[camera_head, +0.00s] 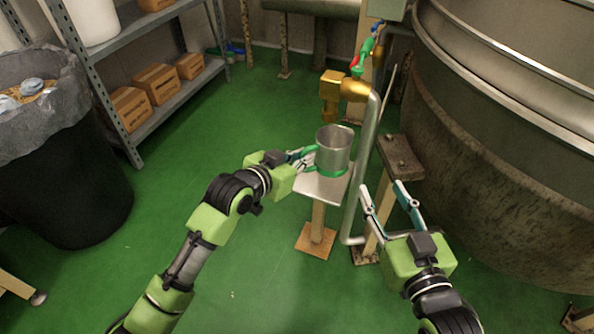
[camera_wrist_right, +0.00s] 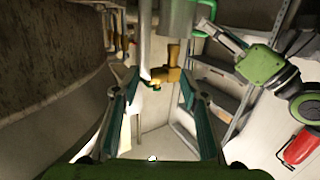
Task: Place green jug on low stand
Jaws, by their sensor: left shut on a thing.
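The green jug (camera_head: 334,150) is a grey metal cylinder with a green band at its base and a green handle. It is upright over the low stand (camera_head: 312,187), a pale square top on a wooden post; I cannot tell whether its base touches the top. My left gripper (camera_head: 306,157) is shut on the jug at its left side, partly hiding the handle. The jug also shows at the top of the right wrist view (camera_wrist_right: 177,14). My right gripper (camera_head: 386,188) is open and empty, right of the stand and apart from the jug.
A bent metal pipe (camera_head: 366,150) with a brass valve (camera_head: 343,86) rises close behind and right of the jug. A large kettle (camera_head: 500,130) fills the right. A shelf with boxes (camera_head: 154,84) and a black bin (camera_head: 62,190) stand left. Green floor is clear between.

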